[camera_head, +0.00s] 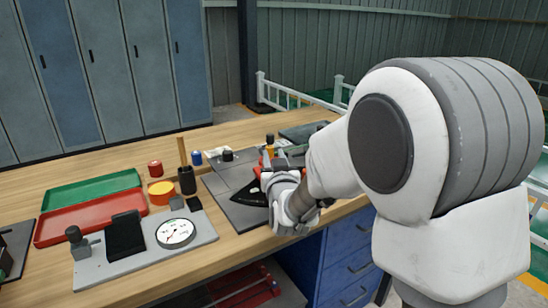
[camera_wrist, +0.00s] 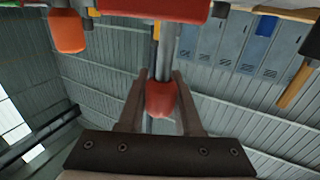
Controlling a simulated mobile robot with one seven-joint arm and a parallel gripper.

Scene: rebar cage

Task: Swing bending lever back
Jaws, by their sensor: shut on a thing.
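The bending lever shows in the wrist view as a thin grey bar with a red-orange grip (camera_wrist: 161,99) at its end. My gripper (camera_wrist: 159,80) is shut on this grip, with one dark finger on each side of it. In the head view my arm and wrist hide most of the lever and my gripper. The bending fixture's dark grey base plate (camera_head: 222,183) lies on the bench beside my wrist. A red part (camera_head: 264,160) of the fixture shows just behind my wrist.
Left of the fixture stand a gauge plate with a round dial (camera_head: 175,233), a red tray (camera_head: 92,222) and a green tray (camera_head: 92,190). A dark cup (camera_head: 187,181) holds a wooden stick. A second orange grip (camera_wrist: 67,31) hangs at upper left in the wrist view.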

